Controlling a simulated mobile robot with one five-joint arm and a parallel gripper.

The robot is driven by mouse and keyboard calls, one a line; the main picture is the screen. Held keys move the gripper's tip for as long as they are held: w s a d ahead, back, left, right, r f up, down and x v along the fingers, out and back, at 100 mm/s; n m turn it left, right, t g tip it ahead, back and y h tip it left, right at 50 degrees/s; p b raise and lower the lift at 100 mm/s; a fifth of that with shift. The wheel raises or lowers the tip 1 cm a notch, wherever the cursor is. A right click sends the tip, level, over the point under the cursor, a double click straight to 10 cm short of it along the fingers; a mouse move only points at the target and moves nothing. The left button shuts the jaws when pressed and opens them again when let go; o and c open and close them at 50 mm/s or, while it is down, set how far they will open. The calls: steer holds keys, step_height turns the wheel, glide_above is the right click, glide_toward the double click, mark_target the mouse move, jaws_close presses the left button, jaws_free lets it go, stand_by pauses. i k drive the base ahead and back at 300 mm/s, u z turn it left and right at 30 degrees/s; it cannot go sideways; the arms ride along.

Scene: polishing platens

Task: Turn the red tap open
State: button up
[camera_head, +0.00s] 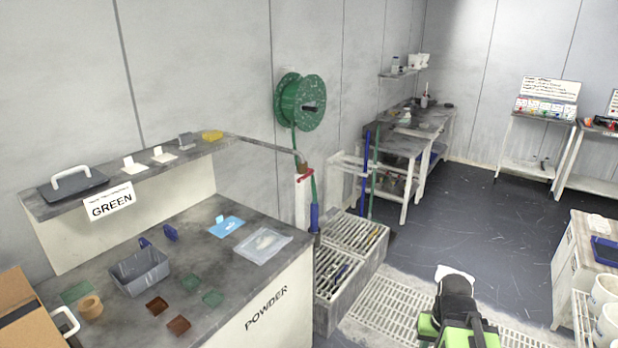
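The red tap (305,177) is a small red handle on a pipe by the wall, just below the green hose reel and beyond the right end of the powder bench. A green hose hangs beside it. My black and green arm shows at the bottom right, with a pale end that I take for my gripper (455,272). It is well to the right of the tap and nearer to me, apart from it. Its fingers are not clear, so I cannot tell whether it is open or shut.
The powder bench (215,270) fills the left front, with a grey bin (140,272) and several small pieces on it. Slatted grey crates (352,232) stand on the floor below the tap. A floor grating (385,308) lies between them and my arm. Dark floor is clear behind.

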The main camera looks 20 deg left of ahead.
mark_target(311, 171)
steer(key=z, duration=0.3)
steer(key=i, duration=0.75)
steer(key=u, duration=2.9)
steer(key=k, duration=0.55)
steer(key=u, duration=0.15)
steer(key=i, duration=0.5)
steer(key=u, duration=0.05)
